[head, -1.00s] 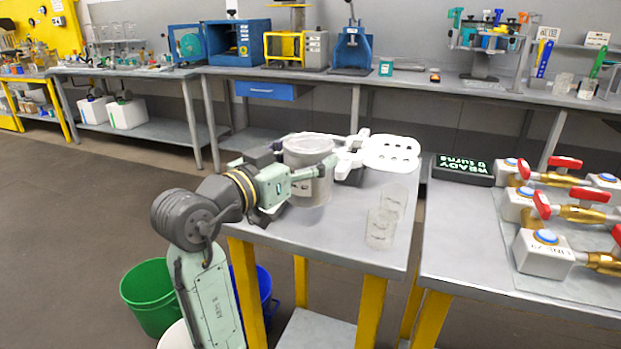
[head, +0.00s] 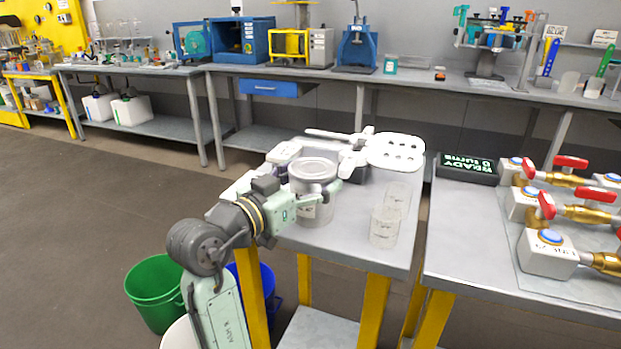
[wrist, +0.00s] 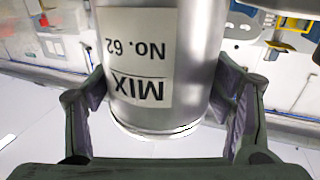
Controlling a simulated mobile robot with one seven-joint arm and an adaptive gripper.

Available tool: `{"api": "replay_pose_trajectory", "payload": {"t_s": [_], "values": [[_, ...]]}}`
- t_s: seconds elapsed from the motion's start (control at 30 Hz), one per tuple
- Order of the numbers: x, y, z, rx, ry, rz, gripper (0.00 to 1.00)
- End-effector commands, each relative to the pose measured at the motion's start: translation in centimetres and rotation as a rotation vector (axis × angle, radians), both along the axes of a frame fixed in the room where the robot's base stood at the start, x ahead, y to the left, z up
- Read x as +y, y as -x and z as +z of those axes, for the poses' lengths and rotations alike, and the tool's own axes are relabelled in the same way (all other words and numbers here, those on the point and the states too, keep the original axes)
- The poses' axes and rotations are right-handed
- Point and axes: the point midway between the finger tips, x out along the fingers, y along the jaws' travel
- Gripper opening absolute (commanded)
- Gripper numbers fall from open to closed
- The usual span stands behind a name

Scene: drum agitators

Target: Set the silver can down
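The silver can (head: 315,186) is upright in the head view, over the left part of the small grey table (head: 345,247). In the wrist view the can (wrist: 195,50) fills the middle, its label "MIX No. 62" upside down in the picture. My gripper (head: 322,193) reaches from the left, with its fingers around the can's sides. In the wrist view my gripper (wrist: 165,98) has one pad against each side of the can. I cannot tell whether the can's base touches the table top.
Clear beakers (head: 385,226) stand on the table to the can's right. A white perforated plate (head: 396,152) and a dark box (head: 357,172) are behind it. Green bucket (head: 157,292) below left.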

Motion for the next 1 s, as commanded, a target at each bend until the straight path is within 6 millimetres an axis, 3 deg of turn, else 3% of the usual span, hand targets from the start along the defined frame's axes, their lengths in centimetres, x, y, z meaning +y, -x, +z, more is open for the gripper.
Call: {"api": "replay_pose_trajectory", "payload": {"t_s": [0.17,0.57,1.0], "values": [[0.0,0.0,0.0,0.000,0.000,0.000,0.89],[0.1,0.1,0.3,0.000,0.000,0.001,0.89],[5.2,6.9,0.0,-0.002,-0.001,0.004,0.89]]}}
